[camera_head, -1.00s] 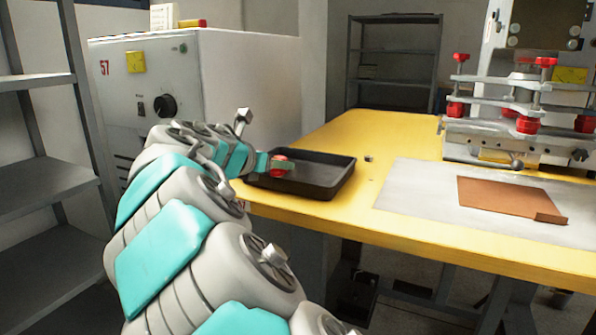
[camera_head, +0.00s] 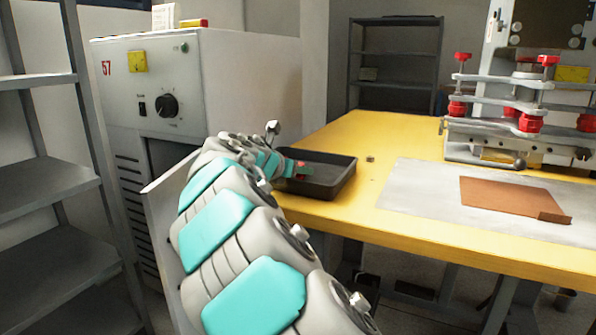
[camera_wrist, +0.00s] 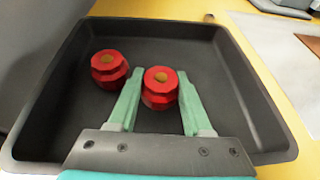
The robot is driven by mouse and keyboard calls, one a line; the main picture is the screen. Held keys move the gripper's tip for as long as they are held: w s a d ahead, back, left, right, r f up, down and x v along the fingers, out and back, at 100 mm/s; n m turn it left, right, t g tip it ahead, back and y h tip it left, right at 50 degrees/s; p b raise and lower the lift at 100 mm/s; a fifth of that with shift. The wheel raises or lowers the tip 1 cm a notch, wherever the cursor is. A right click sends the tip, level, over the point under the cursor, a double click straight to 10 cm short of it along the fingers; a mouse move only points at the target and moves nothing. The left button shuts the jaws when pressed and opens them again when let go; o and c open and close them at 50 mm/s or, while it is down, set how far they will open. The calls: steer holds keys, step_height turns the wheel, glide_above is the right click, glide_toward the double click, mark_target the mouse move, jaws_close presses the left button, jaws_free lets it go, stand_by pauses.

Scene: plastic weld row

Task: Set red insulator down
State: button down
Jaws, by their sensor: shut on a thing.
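A red insulator (camera_wrist: 160,88) with a brass-coloured centre sits between the two green fingers of my gripper (camera_wrist: 160,75), which is shut on it. In the head view a bit of red (camera_head: 300,164) shows at my gripper (camera_head: 304,170), inside the outline of the black tray (camera_head: 338,185). The tray's rim also surrounds the scene in the wrist view (camera_wrist: 262,110). A second red insulator (camera_wrist: 108,68) stands upright on the tray floor, left of the held one and apart from it. I cannot tell whether the held insulator touches the tray floor.
The tray rests on the yellow table (camera_head: 385,130) near its left edge. A grey cabinet (camera_head: 230,85) stands left of the table. A brown sheet (camera_head: 505,197) lies on a pale plate to the right, before a machine with red knobs (camera_head: 530,122). The tray's far floor is clear.

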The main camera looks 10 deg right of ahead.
steer(key=c, duration=0.6)
jaws_free()
steer(key=shift+f, duration=0.1)
steer(key=v, duration=1.2)
steer(key=shift+s+p, duration=0.1)
steer(key=shift+p, duration=0.25)
